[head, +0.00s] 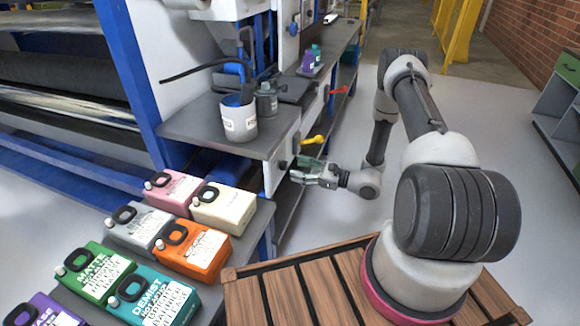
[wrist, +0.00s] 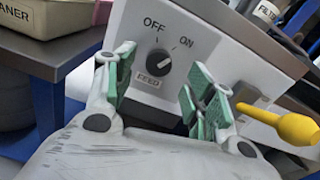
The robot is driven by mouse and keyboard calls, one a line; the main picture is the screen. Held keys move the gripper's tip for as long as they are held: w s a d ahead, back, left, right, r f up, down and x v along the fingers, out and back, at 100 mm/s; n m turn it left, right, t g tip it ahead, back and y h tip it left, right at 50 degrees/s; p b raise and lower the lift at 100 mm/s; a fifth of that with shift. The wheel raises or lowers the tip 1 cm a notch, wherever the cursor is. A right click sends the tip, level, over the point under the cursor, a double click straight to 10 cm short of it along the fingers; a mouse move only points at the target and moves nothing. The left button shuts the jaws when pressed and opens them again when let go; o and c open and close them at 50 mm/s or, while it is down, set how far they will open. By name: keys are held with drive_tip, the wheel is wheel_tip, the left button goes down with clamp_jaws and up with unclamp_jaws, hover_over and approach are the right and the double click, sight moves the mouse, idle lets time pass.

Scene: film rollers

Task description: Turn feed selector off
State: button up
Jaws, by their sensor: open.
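The feed selector (wrist: 157,63) is a dark round knob on a pale panel in the wrist view. OFF is printed above it and ON to its upper right, with a FEED label just below. A thin mark slants between knob and ON; the knob's own pointer is too small to read surely. My gripper (wrist: 161,66) is open, its green-padded fingers on either side of the knob in the picture, with nothing between them. I cannot tell whether they touch the panel. In the head view my gripper (head: 303,174) is low beside the machine's side panel; the knob cannot be made out there.
A yellow-ended lever (wrist: 292,127) sticks out right of my fingers; it also shows in the head view (head: 313,140). A red lever (head: 340,90) is further back. A labelled pot (head: 239,120) stands on the grey shelf above. Several coloured jugs stand front left.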

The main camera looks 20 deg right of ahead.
sight(287, 167)
drive_tip(key=shift+x, duration=2.05)
drive_tip(key=c, duration=1)
drive_tip(key=shift+n, duration=0.3)
drive_tip(key=n, duration=0.5)
drive_tip(key=shift+s+f+n, duration=0.1)
drive_tip(key=shift+s+n, duration=0.05)
drive_tip(key=shift+n, duration=0.15)
drive_tip(key=n, duration=0.5)
drive_tip(key=shift+f+n, duration=0.1)
drive_tip(key=shift+n, duration=0.2)
